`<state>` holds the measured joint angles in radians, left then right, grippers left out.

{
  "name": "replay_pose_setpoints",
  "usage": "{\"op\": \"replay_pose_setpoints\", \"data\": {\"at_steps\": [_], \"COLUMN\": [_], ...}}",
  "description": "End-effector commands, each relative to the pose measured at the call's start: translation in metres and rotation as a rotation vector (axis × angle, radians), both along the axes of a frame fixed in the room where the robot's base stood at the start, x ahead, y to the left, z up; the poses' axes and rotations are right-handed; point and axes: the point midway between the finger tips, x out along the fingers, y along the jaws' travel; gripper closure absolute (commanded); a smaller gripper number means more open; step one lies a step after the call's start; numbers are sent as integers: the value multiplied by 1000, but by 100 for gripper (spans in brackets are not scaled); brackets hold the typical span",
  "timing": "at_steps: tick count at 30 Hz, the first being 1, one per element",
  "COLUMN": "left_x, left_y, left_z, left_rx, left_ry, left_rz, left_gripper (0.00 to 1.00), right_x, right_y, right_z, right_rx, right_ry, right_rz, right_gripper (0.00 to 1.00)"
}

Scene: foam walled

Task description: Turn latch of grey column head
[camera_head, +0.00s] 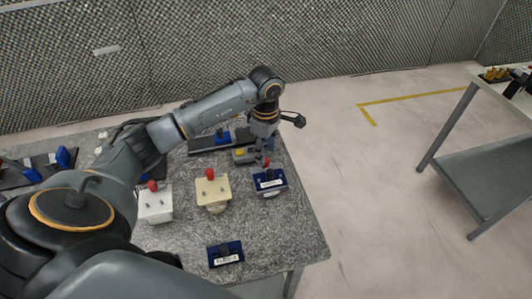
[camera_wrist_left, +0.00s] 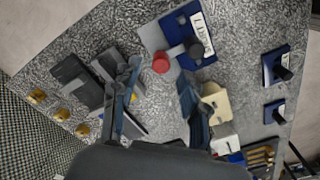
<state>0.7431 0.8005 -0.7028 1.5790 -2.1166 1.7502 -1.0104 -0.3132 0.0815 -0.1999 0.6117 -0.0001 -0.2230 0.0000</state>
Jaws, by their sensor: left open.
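The grey column head (camera_wrist_left: 152,38) lies ahead of my left gripper in the left wrist view, with a red latch knob (camera_wrist_left: 160,63) at its near edge. A blue labelled module (camera_wrist_left: 198,40) with a dark knob sits against it, and that module also shows in the head view (camera_head: 270,181). My left gripper (camera_head: 265,160) points down just behind the module in the head view. In the left wrist view its two fingers (camera_wrist_left: 158,95) are spread apart with nothing between them. The red knob lies beyond the fingertips; contact does not show. My right gripper is not in view.
A cream block (camera_head: 212,193) and a white block (camera_head: 155,205), each with a red knob, stand left of the module. Another blue labelled module (camera_head: 225,254) lies near the front of the speckled table (camera_head: 285,235). A separate side table (camera_head: 485,165) stands at right.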

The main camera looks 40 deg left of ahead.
Motion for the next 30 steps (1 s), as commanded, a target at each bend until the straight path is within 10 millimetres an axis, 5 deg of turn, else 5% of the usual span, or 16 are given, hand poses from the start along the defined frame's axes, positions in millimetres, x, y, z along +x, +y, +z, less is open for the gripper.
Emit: {"op": "replay_pose_setpoints", "data": {"at_steps": [7, 17, 24, 30], "left_x": [-1, 0, 0, 0], "left_y": [0, 0, 0, 0], "left_z": [-28, -34, -34, -34], "left_rx": [0, 1, 1, 1], "left_ry": [2, 0, 0, 0], "left_rz": [0, 0, 0, 3], "left_gripper": [55, 55, 98, 100], "right_x": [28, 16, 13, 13], "right_y": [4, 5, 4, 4], "right_z": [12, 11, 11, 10], "right_rx": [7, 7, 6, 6], "right_ry": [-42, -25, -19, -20], "right_rz": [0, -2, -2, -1], "right_gripper": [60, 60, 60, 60]}}
